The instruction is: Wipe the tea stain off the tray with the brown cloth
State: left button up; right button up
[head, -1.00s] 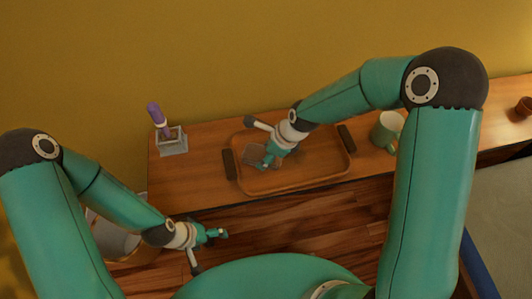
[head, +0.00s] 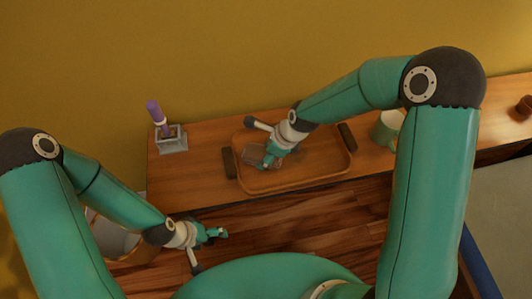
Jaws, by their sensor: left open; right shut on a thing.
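The wooden tray (head: 306,180) with dark handles lies on the shelf top. My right gripper (head: 266,163) is over the left half of the tray, shut on the brown cloth (head: 251,158), which looks flat against the tray floor. A faint darker patch, perhaps the tea stain (head: 292,158), shows just right of the gripper; the gripper and arm hide part of that area. My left gripper (head: 218,234) is open and empty, low in front of the shelf and away from the tray.
A grey holder (head: 172,143) with a purple-handled thing (head: 156,114) stands left of the tray. A green mug (head: 387,129) stands right of it, close to my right arm. A small brown pot (head: 524,107) is at far right. A pale bin (head: 112,236) is below left.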

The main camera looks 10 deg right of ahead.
aim_at(314, 148)
jog(key=shift+w+d, duration=0.2)
jog(key=shift+d, duration=2.55)
jog(key=shift+d, duration=1.25)
jog(key=shift+w+d, duration=0.15)
jog(key=shift+d, duration=1.35)
jog(key=shift+w+d, duration=0.2)
jog(key=shift+d, duration=2.5)
jog(key=shift+a, duration=0.15)
